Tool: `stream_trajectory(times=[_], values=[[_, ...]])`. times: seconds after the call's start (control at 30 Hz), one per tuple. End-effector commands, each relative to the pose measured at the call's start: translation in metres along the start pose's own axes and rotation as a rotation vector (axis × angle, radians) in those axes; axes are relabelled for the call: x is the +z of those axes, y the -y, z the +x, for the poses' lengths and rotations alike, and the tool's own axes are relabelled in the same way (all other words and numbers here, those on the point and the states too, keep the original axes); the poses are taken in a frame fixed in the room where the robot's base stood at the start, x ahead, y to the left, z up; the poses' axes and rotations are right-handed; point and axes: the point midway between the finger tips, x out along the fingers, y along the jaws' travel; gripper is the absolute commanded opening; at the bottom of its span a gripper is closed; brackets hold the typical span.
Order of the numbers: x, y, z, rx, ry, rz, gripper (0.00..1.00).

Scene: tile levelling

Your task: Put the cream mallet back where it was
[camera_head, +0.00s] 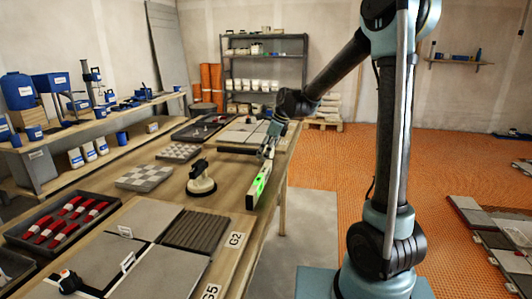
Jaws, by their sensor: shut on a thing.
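My gripper (267,149) is over the right side of the workbench, near its edge. It is shut at the upper end of a spirit level (260,184) with a bright green middle and appears to hold it. The level slants down towards the camera; I cannot tell whether its lower end touches the bench. I cannot make out a cream mallet in this view. My fingers are small and partly hidden by the wrist.
The workbench (222,205) carries a cream disc with a black handle (201,179), a checkered tile board (145,177), a dark tray (26,226) of red-handled tools and grey tiles (164,272). A side bench (43,168) stands left, a shelf rack (228,68) behind.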

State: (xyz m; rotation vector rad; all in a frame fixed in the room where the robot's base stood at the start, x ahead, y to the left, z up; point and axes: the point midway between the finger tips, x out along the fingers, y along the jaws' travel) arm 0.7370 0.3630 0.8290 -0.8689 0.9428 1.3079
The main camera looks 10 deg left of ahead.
Motion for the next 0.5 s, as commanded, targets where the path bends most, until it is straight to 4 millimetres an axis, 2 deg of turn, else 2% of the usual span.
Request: stream_trajectory(times=[0.5], values=[[-0.0024, 0.0008, 0.0038, -0.001, 0.0, 0.002, 0.29]])
